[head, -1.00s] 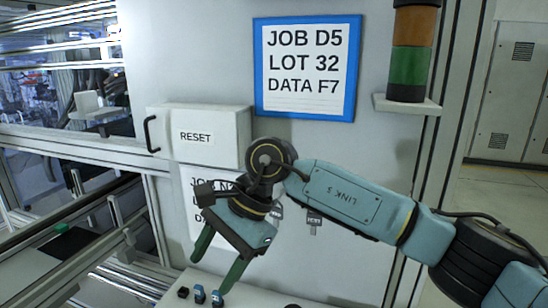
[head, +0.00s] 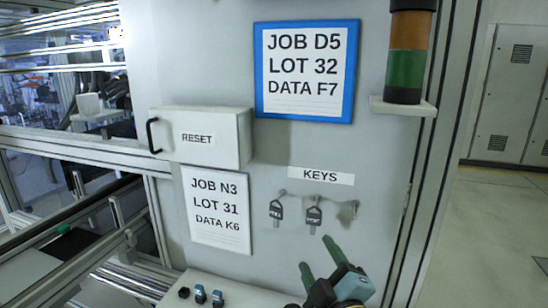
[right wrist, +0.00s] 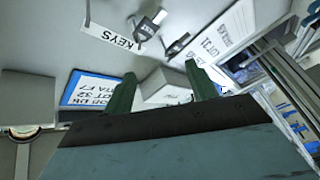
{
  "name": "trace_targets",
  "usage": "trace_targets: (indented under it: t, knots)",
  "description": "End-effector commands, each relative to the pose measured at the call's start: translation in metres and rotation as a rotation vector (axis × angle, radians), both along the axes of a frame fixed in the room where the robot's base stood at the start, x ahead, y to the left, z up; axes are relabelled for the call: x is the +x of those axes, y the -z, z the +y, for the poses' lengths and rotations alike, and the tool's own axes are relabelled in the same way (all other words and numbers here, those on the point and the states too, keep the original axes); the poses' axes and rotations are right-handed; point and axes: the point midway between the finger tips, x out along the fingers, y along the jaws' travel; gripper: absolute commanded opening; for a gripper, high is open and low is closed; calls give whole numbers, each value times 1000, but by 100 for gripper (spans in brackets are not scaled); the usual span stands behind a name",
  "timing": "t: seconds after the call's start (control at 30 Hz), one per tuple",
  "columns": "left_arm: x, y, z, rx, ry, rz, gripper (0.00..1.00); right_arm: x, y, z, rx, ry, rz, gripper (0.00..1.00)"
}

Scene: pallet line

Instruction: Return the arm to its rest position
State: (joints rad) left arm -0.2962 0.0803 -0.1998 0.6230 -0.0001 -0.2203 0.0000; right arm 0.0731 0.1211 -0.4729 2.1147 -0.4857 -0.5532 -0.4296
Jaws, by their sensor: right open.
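My right gripper (head: 318,258) shows at the bottom of the head view, low and right of centre, in front of the panel below the hanging keys. Its two green fingers point up and stand apart with nothing between them. The right wrist view also shows the open fingers (right wrist: 158,92), with the panel beyond them. Most of my right arm is out of the head view. My left gripper is not in view.
Two tagged keys (head: 313,215) hang under the KEYS label (head: 321,176). The RESET box (head: 200,137) juts out at the left. A stack light (head: 408,55) stands on a bracket at upper right. Floor at right is clear.

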Motion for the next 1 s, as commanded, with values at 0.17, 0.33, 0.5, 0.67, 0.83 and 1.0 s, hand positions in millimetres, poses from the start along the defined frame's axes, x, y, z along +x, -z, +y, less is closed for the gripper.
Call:
trace_targets:
  t: [0.17, 0.33, 0.5, 0.67, 0.83, 1.0]
  knots:
    - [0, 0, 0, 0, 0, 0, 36, -58, 109, -67, 262, 202, 508, 58]
    - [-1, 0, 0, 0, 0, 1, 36, -131, 174, -103, 426, 370, 866, 58]
    - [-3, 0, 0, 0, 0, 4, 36, -195, 207, -121, 517, 500, 1110, 58]
    - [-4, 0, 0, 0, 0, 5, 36, -250, 224, -133, 574, 608, 1296, 58]
    - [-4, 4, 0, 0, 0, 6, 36, -268, 255, -135, 588, 660, 1385, 58]
    - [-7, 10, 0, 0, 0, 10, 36, -260, 303, -134, 580, 663, 1398, 58]
